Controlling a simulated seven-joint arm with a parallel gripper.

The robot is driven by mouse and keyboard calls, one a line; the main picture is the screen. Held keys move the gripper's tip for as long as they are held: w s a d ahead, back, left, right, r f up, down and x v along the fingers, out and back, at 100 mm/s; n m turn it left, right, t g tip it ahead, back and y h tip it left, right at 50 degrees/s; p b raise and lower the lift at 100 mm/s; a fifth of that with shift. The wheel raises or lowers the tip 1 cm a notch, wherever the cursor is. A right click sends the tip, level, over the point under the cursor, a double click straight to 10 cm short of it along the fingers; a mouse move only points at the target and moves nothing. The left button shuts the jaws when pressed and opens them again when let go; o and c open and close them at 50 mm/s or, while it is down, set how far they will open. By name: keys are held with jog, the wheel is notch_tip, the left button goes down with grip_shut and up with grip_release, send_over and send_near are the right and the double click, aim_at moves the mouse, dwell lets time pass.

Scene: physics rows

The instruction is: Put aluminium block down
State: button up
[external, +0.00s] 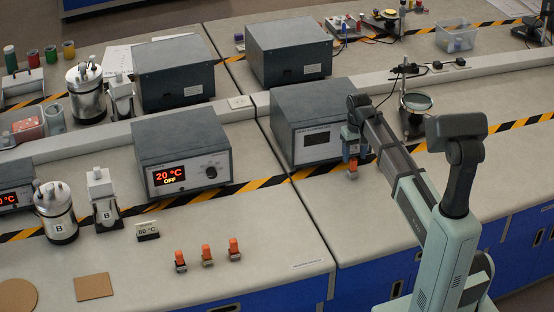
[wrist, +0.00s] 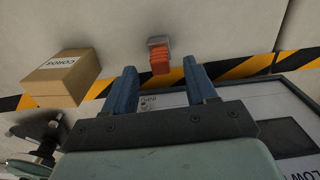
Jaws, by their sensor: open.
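A small block with an orange top and a grey metal part (external: 353,171) stands on the bench just below my gripper (external: 351,142), in front of a grey control box. In the wrist view, the orange-topped block (wrist: 160,58) lies beyond and between the two blue fingertips of my gripper (wrist: 158,76). The fingers are spread and empty, and the block looks apart from them. Three similar orange-topped blocks stand in a row on the left bench, the middle one (external: 207,255) between the others.
The grey control box (external: 312,125) stands right behind my gripper. Another box (external: 182,150) reads 20 °C OFF. A cardboard box (wrist: 62,78) labelled CORDS lies left of my fingers in the wrist view. A black-yellow striped line (external: 268,183) crosses the bench; the bench front (external: 290,235) is clear.

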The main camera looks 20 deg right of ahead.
aim_at(354, 159)
jog(key=shift+r, duration=2.9)
